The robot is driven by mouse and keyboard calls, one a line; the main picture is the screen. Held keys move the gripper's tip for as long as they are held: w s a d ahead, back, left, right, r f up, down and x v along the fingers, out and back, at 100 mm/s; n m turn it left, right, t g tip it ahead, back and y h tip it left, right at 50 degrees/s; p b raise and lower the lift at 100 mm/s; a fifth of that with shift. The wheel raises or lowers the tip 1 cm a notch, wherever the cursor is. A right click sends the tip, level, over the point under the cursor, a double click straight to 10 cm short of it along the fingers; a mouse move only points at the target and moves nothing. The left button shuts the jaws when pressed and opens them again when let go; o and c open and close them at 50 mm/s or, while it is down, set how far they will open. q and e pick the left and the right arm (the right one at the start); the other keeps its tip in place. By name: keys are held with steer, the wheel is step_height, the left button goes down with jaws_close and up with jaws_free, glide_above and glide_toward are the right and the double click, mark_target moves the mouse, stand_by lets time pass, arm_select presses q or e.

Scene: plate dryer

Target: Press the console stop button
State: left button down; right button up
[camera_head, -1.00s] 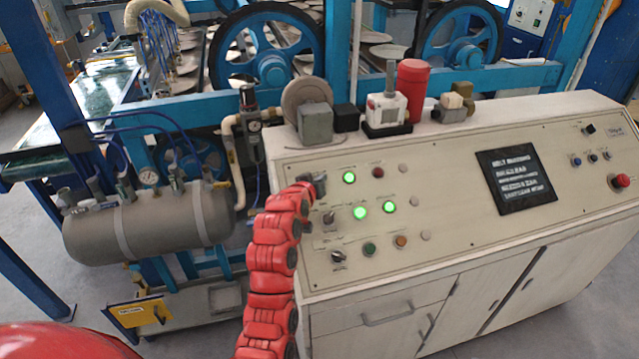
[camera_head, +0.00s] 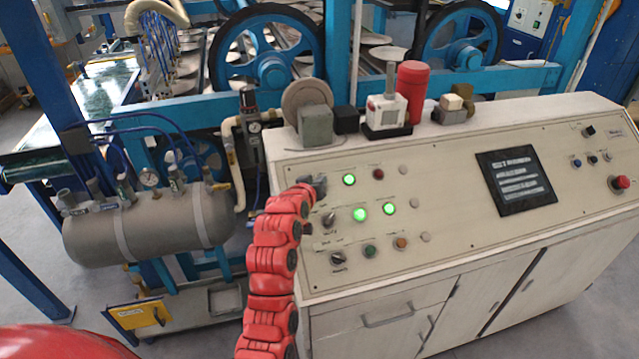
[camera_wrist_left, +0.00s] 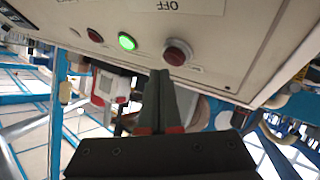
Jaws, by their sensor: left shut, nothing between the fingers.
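The beige console (camera_head: 460,230) has a sloped panel with several buttons and lamps. My left gripper (camera_head: 319,185) is over the panel's upper left corner in the head view and hides what lies under it. In the left wrist view the closed, empty fingers (camera_wrist_left: 160,75) point at a red button (camera_wrist_left: 177,52). The tips overlap its lower edge in the picture; contact cannot be told. A lit green button (camera_wrist_left: 127,41) is beside it, also seen in the head view (camera_head: 348,179). A larger red button (camera_head: 620,182) is at the panel's far right. My right gripper is not in view.
A dark display plate (camera_head: 515,180) is on the panel. A grey motor (camera_head: 316,125), a white switch box (camera_head: 386,110) and a red cylinder (camera_head: 412,90) stand along the console's back edge. A grey tank (camera_head: 150,228) is at left. The space above the panel's right half is clear.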

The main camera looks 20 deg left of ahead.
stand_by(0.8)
arm_select(q)
steer(key=shift+w+a+f+b, duration=0.1)
steer(key=shift+w+f+b, duration=0.1)
steer(key=shift+f+b, duration=0.3)
steer(key=shift+w+a+f+b, duration=0.15)
steer(key=shift+f+b, duration=0.15)
steer(key=shift+b, duration=0.25)
stand_by(0.4)
stand_by(0.3)
steer(key=shift+s+d+r, duration=0.25)
steer(key=shift+s+r, duration=0.1)
steer(key=shift+r, duration=0.4)
steer(key=r, duration=0.1)
steer(key=s+d+r+p, duration=0.1)
steer(key=r, duration=0.1)
steer(key=s+r, duration=0.1)
steer(key=shift+d+r+p, duration=0.2)
steer(key=shift+p, duration=0.15)
steer(key=shift+f, duration=0.1)
stand_by(0.6)
